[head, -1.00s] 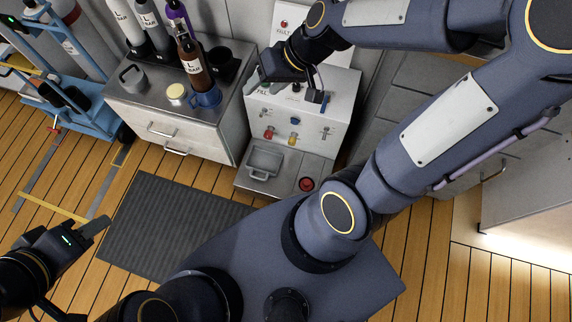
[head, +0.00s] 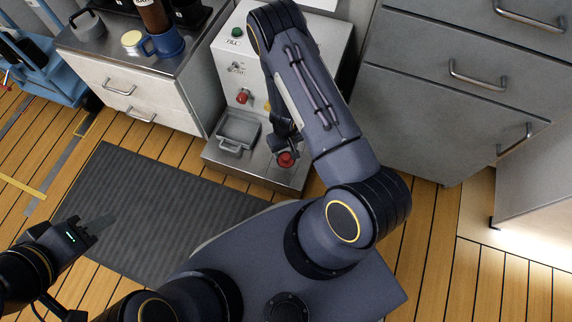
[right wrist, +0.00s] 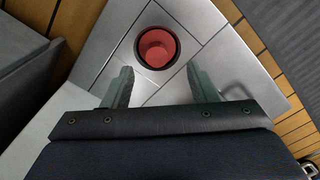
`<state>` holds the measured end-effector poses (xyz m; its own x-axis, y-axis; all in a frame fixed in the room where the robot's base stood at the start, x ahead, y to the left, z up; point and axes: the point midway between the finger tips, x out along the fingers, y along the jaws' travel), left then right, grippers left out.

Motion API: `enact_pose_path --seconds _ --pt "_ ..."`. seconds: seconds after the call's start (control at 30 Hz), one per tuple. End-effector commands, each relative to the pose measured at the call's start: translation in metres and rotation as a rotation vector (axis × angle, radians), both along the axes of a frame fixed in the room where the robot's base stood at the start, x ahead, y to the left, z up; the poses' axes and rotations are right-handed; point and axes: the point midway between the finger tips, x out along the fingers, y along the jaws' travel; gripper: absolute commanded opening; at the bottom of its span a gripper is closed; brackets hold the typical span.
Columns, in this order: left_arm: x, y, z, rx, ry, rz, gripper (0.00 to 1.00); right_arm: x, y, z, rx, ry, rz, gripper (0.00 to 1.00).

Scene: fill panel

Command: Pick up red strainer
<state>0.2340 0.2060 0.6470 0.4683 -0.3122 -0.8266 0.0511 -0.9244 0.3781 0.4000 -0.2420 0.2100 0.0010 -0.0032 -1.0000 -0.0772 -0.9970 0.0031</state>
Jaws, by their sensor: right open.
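The red strainer (head: 286,159) is a small round red piece with a dark rim on the metal ledge at the foot of the white fill panel. In the right wrist view the red strainer (right wrist: 156,47) sits just beyond and between my right fingertips, with nothing touching it. My right gripper (right wrist: 155,85) is open and empty. In the head view the right arm hides most of that gripper, close above the strainer. My left gripper (head: 97,225) is over the floor at the lower left, far from the strainer; its jaw gap is not clear.
A grey tray (head: 238,132) stands on the metal ledge (head: 255,171) left of the strainer. The white panel (head: 228,66) with knobs rises behind. A cabinet with a blue mug (head: 164,45) is at left, grey drawers (head: 450,90) at right. A dark mat (head: 140,210) lies in front.

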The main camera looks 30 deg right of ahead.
Motion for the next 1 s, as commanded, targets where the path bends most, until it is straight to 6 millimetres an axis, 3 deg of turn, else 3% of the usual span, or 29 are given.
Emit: enact_pose_path --seconds 0.4,0.7,1.0 --pt "0.000 0.000 -0.034 0.000 0.000 0.000 0.36 0.004 -0.006 -0.057 0.003 0.002 -0.002 0.53" --pt "0.000 0.000 -0.033 0.000 0.000 0.000 0.36 0.004 -0.006 -0.060 0.003 0.001 -0.001 0.53" --pt "0.000 0.000 -0.033 0.000 0.000 0.000 0.36 0.004 -0.006 -0.060 0.003 0.001 -0.002 0.15"
